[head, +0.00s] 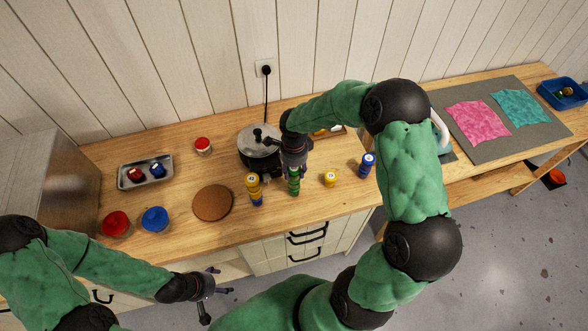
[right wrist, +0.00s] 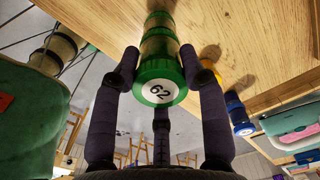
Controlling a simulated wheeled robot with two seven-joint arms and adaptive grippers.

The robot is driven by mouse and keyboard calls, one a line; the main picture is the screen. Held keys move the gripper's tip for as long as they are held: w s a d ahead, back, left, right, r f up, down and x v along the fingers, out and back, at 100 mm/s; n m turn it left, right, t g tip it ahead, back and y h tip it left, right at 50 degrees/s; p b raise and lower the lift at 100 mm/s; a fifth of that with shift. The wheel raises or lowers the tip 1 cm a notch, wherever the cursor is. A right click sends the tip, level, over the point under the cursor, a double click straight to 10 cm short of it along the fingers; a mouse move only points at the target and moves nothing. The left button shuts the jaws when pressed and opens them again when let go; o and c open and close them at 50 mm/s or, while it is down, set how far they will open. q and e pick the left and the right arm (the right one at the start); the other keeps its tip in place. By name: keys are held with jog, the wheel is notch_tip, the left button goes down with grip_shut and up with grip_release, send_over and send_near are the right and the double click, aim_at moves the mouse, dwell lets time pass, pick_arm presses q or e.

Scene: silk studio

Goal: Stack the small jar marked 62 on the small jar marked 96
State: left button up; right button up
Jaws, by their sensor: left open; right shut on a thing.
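The small jar marked 62 (right wrist: 158,92) has a green lid, and its number faces the camera in the right wrist view. My right gripper (head: 294,168) is shut on this jar, fingers on either side of it. More green (head: 293,187) shows directly below the gripper in the head view, in line with the held jar. It looks like another green-lidded jar under it; whether they touch I cannot tell. I cannot read the number 96 on any jar; the lower green lid's top is hidden. My left gripper (head: 220,283) is open and empty, off the counter's front edge.
Left of the green jars stands a yellow-lidded jar (head: 252,179) above a blue one (head: 256,200). To the right are a yellow jar (head: 330,179) and blue jars (head: 367,165). A pot (head: 258,140) is close behind, a brown round mat (head: 212,203) further left.

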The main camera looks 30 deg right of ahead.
jog(key=shift+f, duration=0.1)
jog(key=o, duration=1.3)
jog(key=shift+c, duration=0.2)
notch_tip(320, 180, up, 12)
